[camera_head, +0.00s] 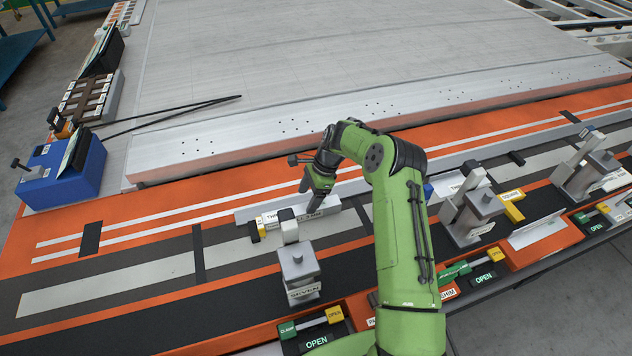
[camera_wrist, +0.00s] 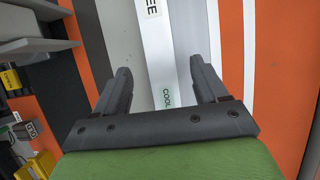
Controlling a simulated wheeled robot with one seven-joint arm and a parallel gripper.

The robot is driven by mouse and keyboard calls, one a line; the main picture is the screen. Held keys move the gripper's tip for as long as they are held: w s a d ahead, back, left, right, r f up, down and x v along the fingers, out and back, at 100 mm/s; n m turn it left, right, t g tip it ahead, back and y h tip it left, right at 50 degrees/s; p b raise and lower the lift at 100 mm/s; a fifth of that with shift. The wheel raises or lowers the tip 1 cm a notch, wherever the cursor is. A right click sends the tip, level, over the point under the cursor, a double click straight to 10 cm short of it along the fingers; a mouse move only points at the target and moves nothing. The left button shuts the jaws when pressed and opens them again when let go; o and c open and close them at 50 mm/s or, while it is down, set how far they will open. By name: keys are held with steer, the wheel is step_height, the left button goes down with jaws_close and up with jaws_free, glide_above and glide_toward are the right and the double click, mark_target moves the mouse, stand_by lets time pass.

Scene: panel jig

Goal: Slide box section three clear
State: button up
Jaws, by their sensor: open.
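Box section three is a white bar (camera_head: 272,216) with a label starting "TH", lying along the orange and grey strip. In the wrist view the bar (camera_wrist: 153,45) shows the letters "EE" and "COOL". My gripper (camera_head: 312,197) is over the bar's right part. In the wrist view my gripper (camera_wrist: 160,70) is open, with one finger on each side of the bar. I cannot tell whether the fingers touch it. The clamp marked SEVEN (camera_head: 298,268) stands in front, its upright arm near the bar's left part.
Clamp levers (camera_head: 312,323) by OPEN signs line the front edge. More grey clamps (camera_head: 475,210) stand to the right. A blue box (camera_head: 75,175) is at the left. A large pale panel (camera_head: 330,60) lies behind.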

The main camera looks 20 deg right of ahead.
mark_target(302, 208)
steer(key=x, duration=0.4)
steer(key=shift+f, duration=0.2)
